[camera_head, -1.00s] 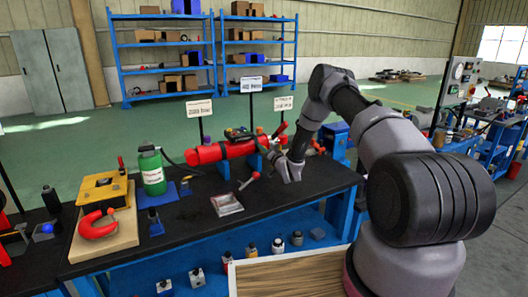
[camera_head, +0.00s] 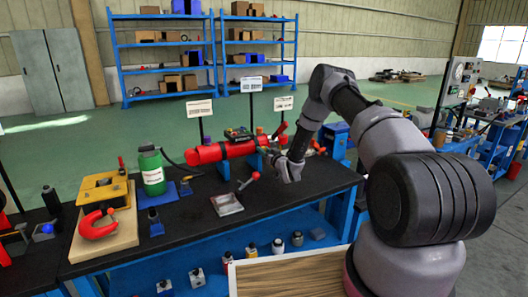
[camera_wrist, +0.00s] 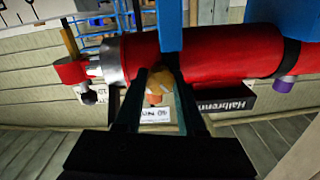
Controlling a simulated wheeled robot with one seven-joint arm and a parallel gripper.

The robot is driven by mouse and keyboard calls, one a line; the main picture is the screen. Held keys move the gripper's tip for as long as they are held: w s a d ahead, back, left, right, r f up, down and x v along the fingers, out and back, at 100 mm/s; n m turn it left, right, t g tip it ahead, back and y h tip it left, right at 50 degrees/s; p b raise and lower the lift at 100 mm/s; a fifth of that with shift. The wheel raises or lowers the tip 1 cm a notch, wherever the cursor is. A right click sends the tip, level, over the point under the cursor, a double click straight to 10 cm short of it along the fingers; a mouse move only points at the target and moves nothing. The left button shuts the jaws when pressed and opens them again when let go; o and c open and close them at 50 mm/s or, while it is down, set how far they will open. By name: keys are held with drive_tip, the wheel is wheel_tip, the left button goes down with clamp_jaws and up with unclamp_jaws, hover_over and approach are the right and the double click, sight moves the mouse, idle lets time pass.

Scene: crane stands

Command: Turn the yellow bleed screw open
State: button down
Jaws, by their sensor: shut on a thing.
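The red cylinder (camera_head: 222,151) lies horizontally on blue supports at the back of the black bench. In the wrist view the red cylinder (camera_wrist: 225,52) fills the upper part, with a silver collar at its left end. My gripper (camera_wrist: 160,76) has its two dark fingers at the cylinder's side. The yellow bleed screw (camera_wrist: 164,82) shows between them, and the fingers are shut on it. An orange piece shows just below it. In the head view my wrist hides the screw, and the fingertips are hard to make out.
A red-knobbed lever (camera_head: 248,181) and a metal tray (camera_head: 227,204) are in front of the cylinder. Sign posts rise behind. The bench front right is clear.

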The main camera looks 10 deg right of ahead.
drive_tip(key=n, duration=0.3)
drive_tip(key=shift+n, duration=0.4)
drive_tip(key=n, duration=0.3)
drive_tip(key=shift+n, duration=0.3)
drive_tip(key=n, duration=0.6)
drive_tip(key=shift+f, duration=0.1)
drive_tip(key=shift+s, duration=0.1)
drive_tip(key=c, duration=0.5)
unclamp_jaws()
